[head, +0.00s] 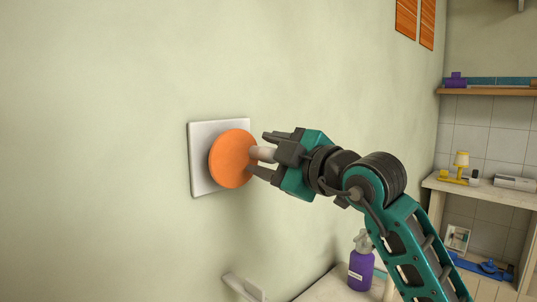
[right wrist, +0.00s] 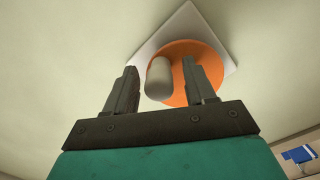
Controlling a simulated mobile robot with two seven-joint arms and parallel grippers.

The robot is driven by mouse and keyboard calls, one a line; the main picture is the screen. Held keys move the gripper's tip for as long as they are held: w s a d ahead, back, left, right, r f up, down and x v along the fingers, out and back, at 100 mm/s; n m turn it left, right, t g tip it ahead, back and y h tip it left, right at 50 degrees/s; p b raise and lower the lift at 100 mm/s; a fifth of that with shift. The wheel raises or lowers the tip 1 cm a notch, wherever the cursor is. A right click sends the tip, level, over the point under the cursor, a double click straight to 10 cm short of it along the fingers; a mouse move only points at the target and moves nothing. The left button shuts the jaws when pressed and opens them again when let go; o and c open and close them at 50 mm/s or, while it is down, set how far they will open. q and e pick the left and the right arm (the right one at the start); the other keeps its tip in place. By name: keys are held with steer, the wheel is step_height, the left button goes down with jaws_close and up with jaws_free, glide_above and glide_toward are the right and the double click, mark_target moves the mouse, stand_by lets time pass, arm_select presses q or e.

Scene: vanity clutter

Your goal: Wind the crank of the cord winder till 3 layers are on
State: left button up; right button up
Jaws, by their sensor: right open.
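The cord winder shows as an orange disc (head: 229,160) on a white square plate (head: 203,185) fixed to the wall. A pale crank handle (head: 264,154) sticks out from the disc toward my right gripper. My right gripper (head: 259,153) is open, with its fingers on either side of the handle. In the right wrist view, the handle (right wrist: 159,79) stands between the two fingers, nearer the left one, with a gap to the right one. The orange disc (right wrist: 181,93) is behind it. No cord layers can be made out. My left gripper is not in view.
A purple spray bottle (head: 361,262) stands on a pale surface (head: 325,285) below my right arm. A pale bar-like fitting (head: 243,287) is low on the wall. The wall around the plate is clear.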

steer(key=shift+c, duration=0.3)
jaws_close()
steer(key=shift+r+n, duration=0.15)
steer(key=shift+n, duration=0.25)
